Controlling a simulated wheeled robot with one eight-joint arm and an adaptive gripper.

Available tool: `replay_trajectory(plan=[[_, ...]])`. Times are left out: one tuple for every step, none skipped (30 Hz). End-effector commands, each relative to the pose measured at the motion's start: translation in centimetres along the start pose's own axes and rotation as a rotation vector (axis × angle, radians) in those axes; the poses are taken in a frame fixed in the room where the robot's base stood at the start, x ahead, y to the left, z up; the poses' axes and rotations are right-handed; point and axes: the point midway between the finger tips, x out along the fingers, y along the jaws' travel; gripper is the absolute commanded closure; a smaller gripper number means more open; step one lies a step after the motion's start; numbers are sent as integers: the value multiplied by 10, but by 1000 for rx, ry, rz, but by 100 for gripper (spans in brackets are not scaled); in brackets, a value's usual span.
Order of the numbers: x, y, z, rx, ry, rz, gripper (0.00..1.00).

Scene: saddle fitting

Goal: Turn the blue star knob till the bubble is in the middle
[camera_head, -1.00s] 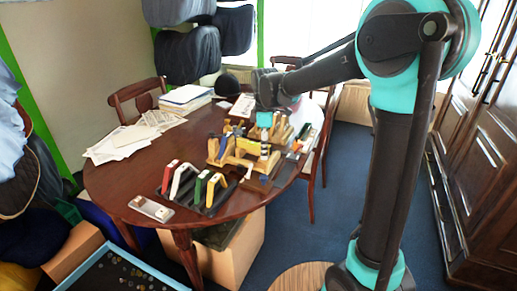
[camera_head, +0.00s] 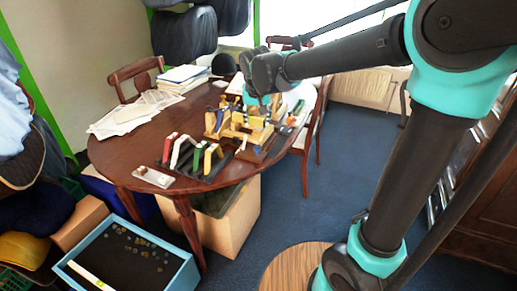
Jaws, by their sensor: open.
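A wooden fixture (camera_head: 238,131) with yellowish blocks and several small parts stands on the round dark wood table (camera_head: 135,165). A small blue part (camera_head: 219,121) shows at the fixture's left side; I cannot tell whether it is the star knob. The bubble is too small to make out. My gripper (camera_head: 264,104) hangs over the back of the fixture, pointing down, with its jaws open. It partly hides the fixture, and I cannot tell whether it touches anything.
A dark rack (camera_head: 203,177) with red, white, green and yellow clamps stands in front of the fixture. Papers (camera_head: 130,115) and a stack (camera_head: 183,77) lie behind. A blue tray (camera_head: 125,255) sits below; chairs stand around.

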Motion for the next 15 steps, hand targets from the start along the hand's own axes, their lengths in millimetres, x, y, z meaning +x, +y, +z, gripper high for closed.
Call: replay_trajectory(plan=[[0,0,0,17,5,-1,52],[1,-1,-1,25,6,-1,52],[3,-1,-1,30,8,-1,52],[5,-1,-1,32,8,-1,52],[8,-1,-1,33,8,-1,52],[12,-1,-1,33,8,-1,52],[17,-1,-2,33,8,-1,52],[21,-1,-2,33,8,-1,52],[28,0,-1,33,8,-1,52],[34,0,-2,33,8,0,52],[40,0,-2,32,7,0,52],[48,0,-2,32,7,0,52],[54,0,-2,31,8,0,52],[60,0,-2,31,8,0,52],[68,-1,-2,30,7,-1,52]])
